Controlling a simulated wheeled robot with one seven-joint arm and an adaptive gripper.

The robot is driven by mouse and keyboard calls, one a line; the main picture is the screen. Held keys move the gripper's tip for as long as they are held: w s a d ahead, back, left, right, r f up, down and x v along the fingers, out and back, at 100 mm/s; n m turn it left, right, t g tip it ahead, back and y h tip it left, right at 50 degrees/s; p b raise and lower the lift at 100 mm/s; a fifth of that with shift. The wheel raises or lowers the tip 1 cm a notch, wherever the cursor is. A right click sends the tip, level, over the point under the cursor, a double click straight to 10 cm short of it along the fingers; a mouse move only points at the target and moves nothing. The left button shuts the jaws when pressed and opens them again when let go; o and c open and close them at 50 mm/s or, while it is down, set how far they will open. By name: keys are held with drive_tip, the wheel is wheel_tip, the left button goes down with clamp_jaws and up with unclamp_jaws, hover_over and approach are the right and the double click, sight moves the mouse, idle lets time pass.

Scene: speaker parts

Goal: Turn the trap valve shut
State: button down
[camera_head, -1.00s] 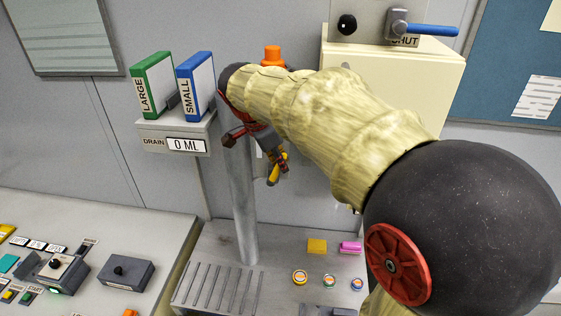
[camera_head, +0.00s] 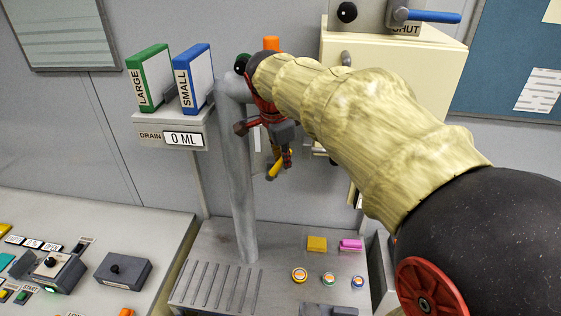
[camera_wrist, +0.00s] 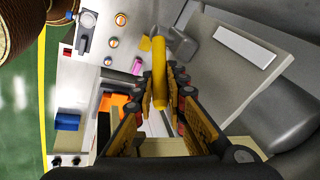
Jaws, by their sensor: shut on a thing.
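A yellow lever (camera_wrist: 176,43), which looks like the trap valve's handle, reaches from a grey fitting (camera_wrist: 206,32) down between my fingers in the wrist view. My gripper (camera_wrist: 161,93) is shut on this lever, one finger on each side. In the head view my gripper (camera_head: 282,160) points down just right of the grey pipe (camera_head: 240,190), with the slanted yellow lever (camera_head: 275,171) at its fingertips. The valve body is mostly hidden behind my gripper and arm there.
A cream cabinet (camera_head: 432,75) stands behind my arm, with a blue-handled lever (camera_head: 430,16) above a SHUT label. A DRAIN display (camera_head: 183,138) reads 0 ML under green and blue binders. Several small parts lie on the grey bench (camera_head: 225,243) below.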

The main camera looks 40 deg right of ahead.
drive_tip(key=shift+s+d+f+t+y+b, duration=0.25)
drive_tip(key=shift+s+f+t+y+b, duration=0.05)
drive_tip(key=shift+f+t+y+b, duration=0.1)
drive_tip(key=shift+r, duration=0.1)
drive_tip(key=c, duration=1.8)
unclamp_jaws()
drive_tip(key=shift+r, duration=0.1)
drive_tip(key=v, duration=1.2)
